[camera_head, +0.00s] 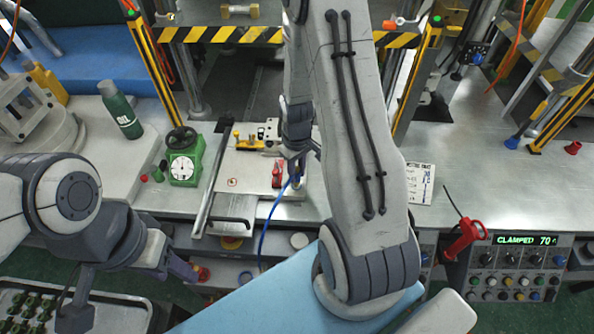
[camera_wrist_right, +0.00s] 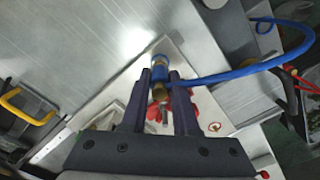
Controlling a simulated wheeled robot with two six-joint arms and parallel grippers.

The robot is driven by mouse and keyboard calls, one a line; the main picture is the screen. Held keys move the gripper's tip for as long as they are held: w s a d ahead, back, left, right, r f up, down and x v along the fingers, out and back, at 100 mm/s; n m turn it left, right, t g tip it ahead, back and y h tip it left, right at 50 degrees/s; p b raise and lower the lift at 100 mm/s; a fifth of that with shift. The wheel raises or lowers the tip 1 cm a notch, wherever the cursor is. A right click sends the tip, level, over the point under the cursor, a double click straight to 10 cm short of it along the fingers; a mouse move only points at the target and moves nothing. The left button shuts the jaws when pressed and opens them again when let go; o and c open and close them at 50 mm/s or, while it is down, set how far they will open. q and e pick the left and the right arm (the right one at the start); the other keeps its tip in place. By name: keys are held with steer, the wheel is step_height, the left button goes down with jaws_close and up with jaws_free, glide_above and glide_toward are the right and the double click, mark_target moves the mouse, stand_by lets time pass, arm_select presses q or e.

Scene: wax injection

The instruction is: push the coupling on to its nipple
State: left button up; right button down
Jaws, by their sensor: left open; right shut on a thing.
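My right gripper (camera_head: 297,172) is above the right edge of the bright mould plate (camera_head: 243,172). In the right wrist view its fingers (camera_wrist_right: 162,90) are shut on the coupling (camera_wrist_right: 160,75), a blue body with brass-coloured parts. A blue hose (camera_wrist_right: 235,74) leaves the coupling to the right and also hangs down in the head view (camera_head: 266,228). The nipple cannot be made out; the coupling and fingers cover that area, so I cannot tell whether they touch. My left gripper (camera_head: 184,268) is at the lower left, open and empty, away from the plate.
A red clamp (camera_head: 277,174) stands close beside the right gripper. A control panel (camera_head: 515,268) reads "CLAMPED 70". The right bench top (camera_head: 500,190) is mostly clear.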

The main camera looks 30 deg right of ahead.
steer(key=shift+f+b, duration=0.7)
steer(key=shift+f, duration=0.35)
steer(key=c, duration=0.6)
jaws_free()
step_height(320, 180, up, 11)
steer(key=shift+f+b, duration=0.2)
steer(key=shift+b, duration=0.35)
steer(key=s+a+r+n, duration=0.1)
steer(key=s+a+r, duration=0.15)
steer(key=a, duration=0.55)
steer(key=s+a+r+n, duration=0.2)
steer(key=a+r, duration=0.1)
steer(key=a, duration=0.4)
steer(key=s+a+r+n, duration=0.1)
steer(key=s+a, duration=0.3)
steer(key=s, duration=0.3)
steer(key=s+a+r+n+y, duration=0.1)
steer(key=s+a+r, duration=0.1)
steer(key=s+a, duration=0.3)
steer(key=shift+s+a+r+n, duration=0.15)
steer(key=shift+s+r+n, duration=0.15)
steer(key=shift+s, duration=0.6)
